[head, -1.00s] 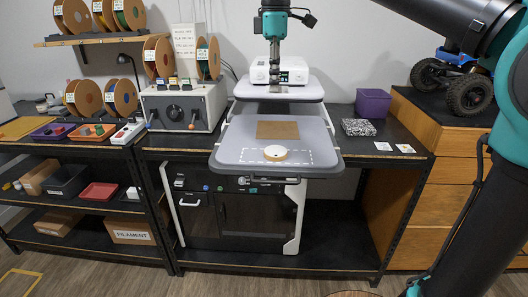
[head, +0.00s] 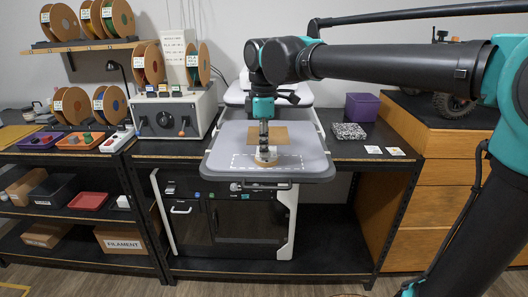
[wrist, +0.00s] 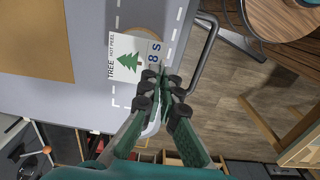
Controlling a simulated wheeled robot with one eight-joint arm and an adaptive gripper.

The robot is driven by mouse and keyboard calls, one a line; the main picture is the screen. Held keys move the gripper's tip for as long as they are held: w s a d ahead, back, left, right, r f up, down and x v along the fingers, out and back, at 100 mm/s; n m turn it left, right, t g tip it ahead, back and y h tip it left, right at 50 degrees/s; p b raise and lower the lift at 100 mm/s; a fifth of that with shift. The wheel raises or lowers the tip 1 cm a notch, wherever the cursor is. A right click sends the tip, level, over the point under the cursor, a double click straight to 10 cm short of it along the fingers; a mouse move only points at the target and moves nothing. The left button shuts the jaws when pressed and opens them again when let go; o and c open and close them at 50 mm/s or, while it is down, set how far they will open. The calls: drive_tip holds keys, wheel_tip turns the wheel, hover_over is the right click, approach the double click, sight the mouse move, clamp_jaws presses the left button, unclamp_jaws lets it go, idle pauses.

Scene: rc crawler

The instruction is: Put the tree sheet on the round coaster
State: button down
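The tree sheet (wrist: 130,60) is a small white card with a green tree and printed text. In the wrist view, my gripper (wrist: 164,74) has its fingertips together at the card's edge and appears shut on it. The pale round coaster (wrist: 150,31) shows partly beyond the card, which hides much of it. In the head view, my gripper (head: 264,150) is low over the front of the grey tray, right at the coaster (head: 266,161). I cannot tell whether the card touches the coaster.
The grey tray (head: 222,150) has a dashed white outline, and a brown square (head: 280,128) lies behind the coaster. A speckled box (head: 349,131), a purple bin (head: 362,107) and two small cards (head: 396,151) stand to the right. A grey control box (head: 176,115) stands left.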

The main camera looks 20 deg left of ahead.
drive_tip(key=shift+f, duration=0.65)
drive_tip(key=shift+f, duration=0.1)
drive_tip(key=c, duration=1.7)
unclamp_jaws()
wheel_tip(320, 180, up, 12)
drive_tip(key=shift+r, duration=0.15)
